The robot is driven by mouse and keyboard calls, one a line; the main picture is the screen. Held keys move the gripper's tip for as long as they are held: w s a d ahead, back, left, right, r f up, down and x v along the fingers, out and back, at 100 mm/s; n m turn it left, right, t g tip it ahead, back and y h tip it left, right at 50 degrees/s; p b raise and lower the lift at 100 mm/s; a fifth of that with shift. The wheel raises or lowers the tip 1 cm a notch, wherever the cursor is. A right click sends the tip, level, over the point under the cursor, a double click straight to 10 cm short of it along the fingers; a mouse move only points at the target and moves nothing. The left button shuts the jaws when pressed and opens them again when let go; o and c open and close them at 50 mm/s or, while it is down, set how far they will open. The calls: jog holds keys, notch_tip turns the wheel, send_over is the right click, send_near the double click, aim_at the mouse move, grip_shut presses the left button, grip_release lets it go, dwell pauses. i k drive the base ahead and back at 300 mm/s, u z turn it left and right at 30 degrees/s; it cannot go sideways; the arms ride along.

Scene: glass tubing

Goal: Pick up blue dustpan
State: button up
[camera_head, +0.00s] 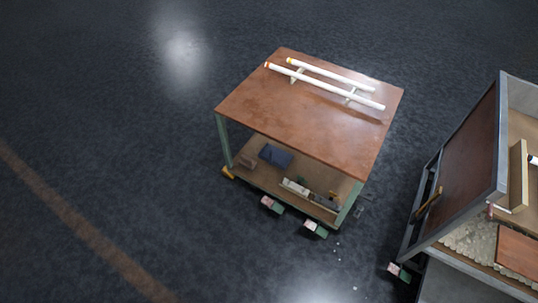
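A dark blue object (276,155), which looks like the blue dustpan, lies on the lower shelf of a small table with a reddish-brown wooden top. It sits toward the left part of that shelf, under the tabletop. Its exact shape and handle are too small to make out. My gripper is not in view.
The table (300,120) carries two long white tubes (325,87) on supports. A grey-framed cart (502,135) stands at the right. Open dark floor lies left and in front.

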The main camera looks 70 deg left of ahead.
aim_at(275, 156)
jog(key=u, duration=4.2)
jog(key=i, duration=3.6)
jog(key=z, duration=2)
